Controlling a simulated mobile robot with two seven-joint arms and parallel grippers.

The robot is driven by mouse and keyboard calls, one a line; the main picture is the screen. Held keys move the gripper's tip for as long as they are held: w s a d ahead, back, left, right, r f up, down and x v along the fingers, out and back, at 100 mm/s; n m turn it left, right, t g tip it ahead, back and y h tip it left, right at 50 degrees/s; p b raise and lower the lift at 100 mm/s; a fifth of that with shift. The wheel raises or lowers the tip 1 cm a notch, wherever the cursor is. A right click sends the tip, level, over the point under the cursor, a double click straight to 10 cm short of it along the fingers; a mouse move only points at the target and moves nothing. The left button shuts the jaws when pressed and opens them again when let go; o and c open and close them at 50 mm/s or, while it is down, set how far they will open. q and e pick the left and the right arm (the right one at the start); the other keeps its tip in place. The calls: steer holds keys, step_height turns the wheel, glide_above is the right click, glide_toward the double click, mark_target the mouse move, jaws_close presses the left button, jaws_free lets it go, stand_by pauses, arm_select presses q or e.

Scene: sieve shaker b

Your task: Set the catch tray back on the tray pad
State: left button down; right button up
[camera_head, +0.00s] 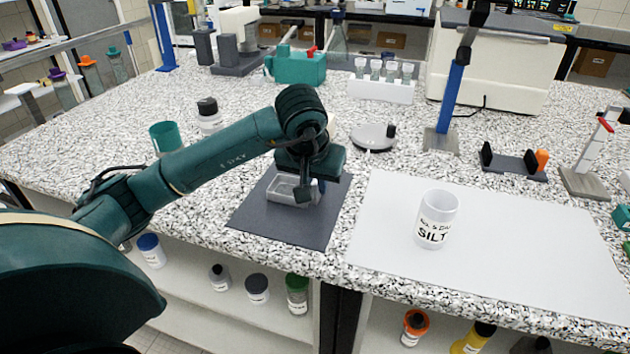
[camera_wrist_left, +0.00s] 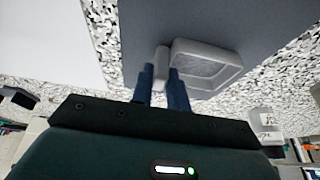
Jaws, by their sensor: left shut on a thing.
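The catch tray (camera_head: 291,191) is a small grey rectangular dish. In the head view it is at the dark tray pad (camera_head: 325,222), within the pad's outline; I cannot tell if it touches the pad. My left gripper (camera_head: 306,192) is above its right side. In the left wrist view the fingers (camera_wrist_left: 163,88) are shut on a grip piece at the side of the tray (camera_wrist_left: 207,66), with the dark pad (camera_wrist_left: 150,20) behind. The fingertips are partly hidden in the head view by the wrist. My right gripper is not in view.
A white sheet (camera_head: 510,255) lies right of the pad, with a clear jar labelled SILT (camera_head: 437,220) on it. A round grey dish (camera_head: 372,137) and a blue post (camera_head: 446,100) stand behind. A green cup (camera_head: 165,137) is at left.

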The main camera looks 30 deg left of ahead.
arm_select(q)
steer(key=shift+f, duration=0.15)
steer(key=c, duration=1.4)
jaws_free()
steer(key=shift+o, duration=0.2)
steer(key=shift+r, duration=0.5)
steer(key=v, duration=1.1)
steer(key=shift+r+p, duration=0.2)
steer(key=shift+p, duration=0.2)
steer(key=shift+s+f, duration=0.1)
steer(key=shift+s, duration=0.1)
